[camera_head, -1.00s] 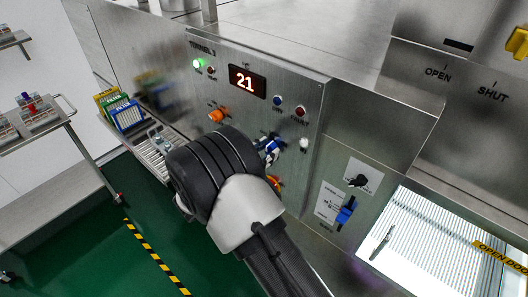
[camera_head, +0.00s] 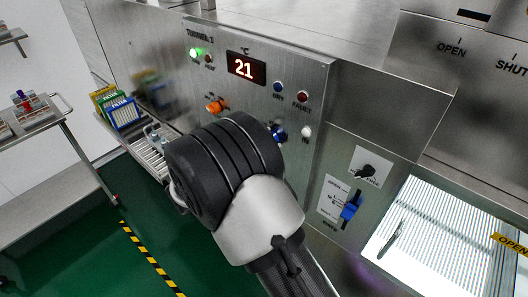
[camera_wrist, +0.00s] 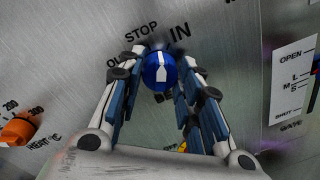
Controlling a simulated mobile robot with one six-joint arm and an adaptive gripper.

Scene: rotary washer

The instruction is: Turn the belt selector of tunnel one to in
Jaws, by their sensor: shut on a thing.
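The belt selector is a round blue knob (camera_wrist: 158,72) with a white mark, on the steel panel below the labels OUT, STOP and IN. The white mark points roughly up, between STOP and IN as far as I can tell. My gripper (camera_wrist: 154,80) is shut on the knob, its blue-padded fingers on either side of it. In the head view the knob (camera_head: 278,133) is partly hidden behind my dark wrist. The tunnel one panel (camera_head: 315,90) carries a display reading 21.
An orange heat knob (camera_wrist: 17,130) sits left of the selector. Racks of coloured boxes (camera_head: 118,107) stand at the left. A lit striped window (camera_head: 420,240) is at the right.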

